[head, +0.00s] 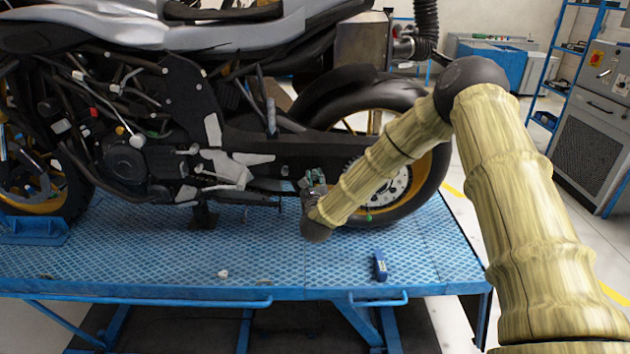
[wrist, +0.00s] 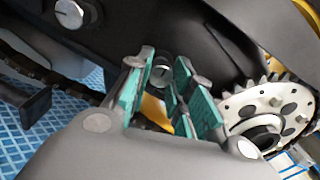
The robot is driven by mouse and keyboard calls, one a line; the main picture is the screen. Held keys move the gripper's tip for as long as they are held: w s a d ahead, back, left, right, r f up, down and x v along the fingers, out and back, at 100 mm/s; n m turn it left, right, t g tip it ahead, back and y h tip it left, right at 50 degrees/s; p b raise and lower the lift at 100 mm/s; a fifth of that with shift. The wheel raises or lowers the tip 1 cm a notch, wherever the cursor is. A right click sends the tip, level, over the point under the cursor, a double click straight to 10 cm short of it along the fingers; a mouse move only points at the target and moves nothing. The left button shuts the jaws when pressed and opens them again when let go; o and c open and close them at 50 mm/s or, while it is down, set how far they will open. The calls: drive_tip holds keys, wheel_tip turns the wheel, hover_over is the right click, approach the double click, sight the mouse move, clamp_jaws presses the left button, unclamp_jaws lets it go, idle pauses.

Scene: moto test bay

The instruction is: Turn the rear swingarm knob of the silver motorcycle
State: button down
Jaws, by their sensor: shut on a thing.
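The silver motorcycle (head: 200,35) stands on a blue lift table. My gripper (head: 313,182) reaches in from the right, beside the swingarm (head: 270,150) and just left of the rear wheel. In the wrist view my gripper (wrist: 160,82) has its two teal-padded fingers on either side of a small round grey knob (wrist: 161,65) below the dark swingarm (wrist: 185,35). It is shut on this knob, which shows only in part between the pads. In the head view my wrist and fingers hide the knob.
The rear sprocket (wrist: 268,108) is close to the right finger. A large bolt (wrist: 70,14) shows at upper left. A grey cabinet (head: 600,120) stands at right.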

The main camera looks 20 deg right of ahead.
drive_tip(key=shift+f+n+b, duration=0.2)
drive_tip(key=shift+n+b, duration=0.5)
drive_tip(key=shift+b, duration=0.45)
